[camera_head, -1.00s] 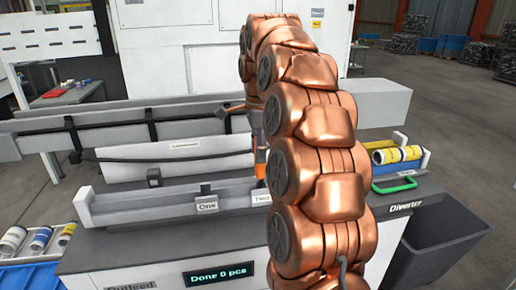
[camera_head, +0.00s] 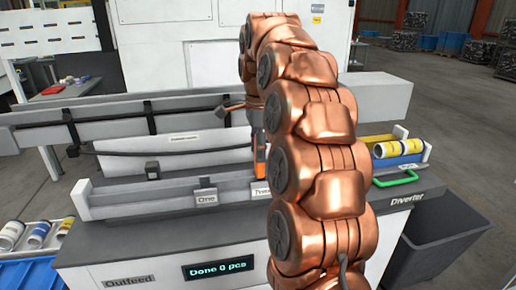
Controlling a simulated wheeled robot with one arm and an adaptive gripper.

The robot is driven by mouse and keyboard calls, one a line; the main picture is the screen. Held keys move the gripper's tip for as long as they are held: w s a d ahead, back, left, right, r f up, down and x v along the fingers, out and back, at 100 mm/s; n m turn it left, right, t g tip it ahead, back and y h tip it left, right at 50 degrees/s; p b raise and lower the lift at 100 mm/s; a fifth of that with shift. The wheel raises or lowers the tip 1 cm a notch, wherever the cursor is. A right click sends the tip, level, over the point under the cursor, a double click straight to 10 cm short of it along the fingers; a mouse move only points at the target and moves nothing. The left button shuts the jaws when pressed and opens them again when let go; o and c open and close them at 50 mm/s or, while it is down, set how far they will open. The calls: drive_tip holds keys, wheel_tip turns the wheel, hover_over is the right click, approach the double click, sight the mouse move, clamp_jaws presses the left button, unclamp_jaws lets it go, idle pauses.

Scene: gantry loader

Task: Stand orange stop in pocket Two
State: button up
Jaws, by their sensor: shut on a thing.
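The orange stop (camera_head: 260,168) shows as a narrow upright orange strip at the left edge of my copper arm, just behind the label of pocket Two (camera_head: 260,188). My gripper (camera_head: 258,148) is mostly hidden behind my arm and is shut on the stop. Whether the stop's lower end is inside the pocket or above it cannot be told. The pocket itself is hidden by its label and my arm. The label of pocket One (camera_head: 206,197) is to the left on the same grey rail (camera_head: 140,207).

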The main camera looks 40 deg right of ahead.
sight(258, 166)
drive_tip(key=shift+f, duration=0.2)
idle(0.5)
drive_tip(key=shift+f+b, duration=0.85)
drive_tip(key=shift+f, duration=0.1)
drive_tip(key=shift+f, duration=0.15)
drive_tip(key=shift+f+b, duration=0.8)
drive_tip(key=shift+f, duration=0.15)
drive_tip(key=shift+f, duration=0.15)
drive_tip(key=shift+f+b, duration=0.4)
drive_tip(key=shift+b, duration=0.15)
idle(0.4)
drive_tip(key=o, duration=1.3)
